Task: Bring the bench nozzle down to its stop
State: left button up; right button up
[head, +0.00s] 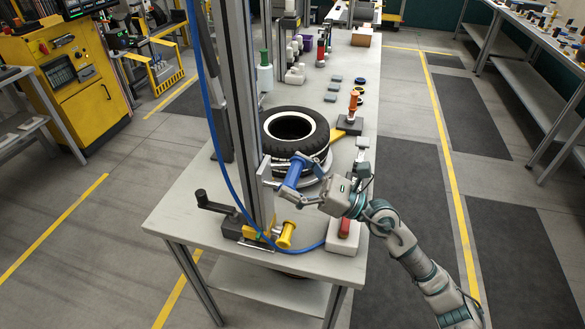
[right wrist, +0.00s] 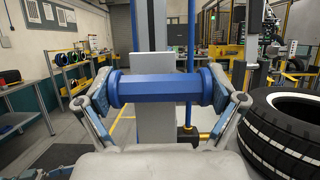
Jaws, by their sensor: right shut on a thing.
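A blue bar-shaped handle with flanged ends (head: 293,170), which looks like part of the bench nozzle, sits at a grey upright column (head: 249,110) at the bench's near end. It lies level across the right wrist view (right wrist: 160,89), in front of the column's pale plate. My right gripper (head: 296,176) is shut on this handle; in the right wrist view its fingers (right wrist: 161,95) hold it at both ends. The nozzle's tip and its stop cannot be made out. A black tyre (head: 318,145) lies flat on the bench just behind the handle. My left gripper is not in view.
A blue hose (head: 213,120) hangs along the column. A black crank (head: 214,206) and yellow knob (head: 286,235) sit at its foot. The floor to the right is open.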

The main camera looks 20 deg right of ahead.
jog(key=shift+w+f, duration=0.1)
jog(key=o, duration=1.3)
jog(key=shift+w, duration=0.15)
jog(key=shift+d, duration=0.1)
jog(key=shift+v, duration=5.95)
